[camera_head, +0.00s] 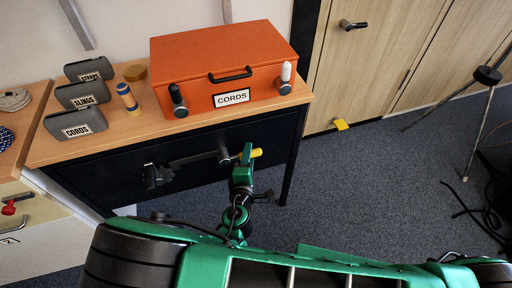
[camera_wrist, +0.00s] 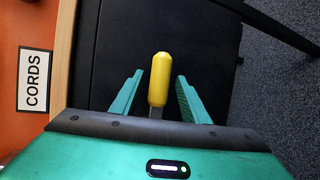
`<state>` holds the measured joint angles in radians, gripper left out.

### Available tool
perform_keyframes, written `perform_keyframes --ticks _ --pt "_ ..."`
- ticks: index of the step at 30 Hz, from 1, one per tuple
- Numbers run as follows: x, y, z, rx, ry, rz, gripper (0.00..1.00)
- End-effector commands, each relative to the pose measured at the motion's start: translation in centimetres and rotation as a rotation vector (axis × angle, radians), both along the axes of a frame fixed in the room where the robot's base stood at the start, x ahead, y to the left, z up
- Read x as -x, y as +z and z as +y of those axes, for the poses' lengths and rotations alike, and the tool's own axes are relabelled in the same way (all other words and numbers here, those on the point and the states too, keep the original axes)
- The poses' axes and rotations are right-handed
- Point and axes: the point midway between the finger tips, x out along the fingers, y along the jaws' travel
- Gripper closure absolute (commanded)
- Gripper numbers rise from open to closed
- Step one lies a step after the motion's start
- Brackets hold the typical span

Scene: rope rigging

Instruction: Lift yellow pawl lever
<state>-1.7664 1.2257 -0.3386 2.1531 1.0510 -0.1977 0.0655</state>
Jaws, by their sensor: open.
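The yellow pawl lever (camera_wrist: 160,80) has a rounded yellow handle on a thin grey stem. In the wrist view it lies between the two green fingers of my gripper (camera_wrist: 155,92), with a gap on each side. The fingers are open and no contact shows. My gripper partly hides the lever's base.
An orange CORDS case (camera_head: 222,60) stands on the wooden tabletop (camera_head: 135,135) above the lever. Grey labelled boxes (camera_head: 77,122) stand at the left. A dark table leg (camera_head: 290,165) is to the right. The carpet (camera_head: 350,190) beyond is mostly clear, with a tripod at far right.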

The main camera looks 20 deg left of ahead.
Motion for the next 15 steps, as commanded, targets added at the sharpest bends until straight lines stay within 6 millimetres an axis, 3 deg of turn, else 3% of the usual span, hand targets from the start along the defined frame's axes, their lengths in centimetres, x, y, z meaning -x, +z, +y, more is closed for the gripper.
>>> perform_keyframes --ticks 14,15 --pt "-1.2 -0.3 -0.9 0.001 -0.019 0.001 0.59" --pt "-1.2 -0.3 -0.9 0.0 -0.02 0.001 0.68"
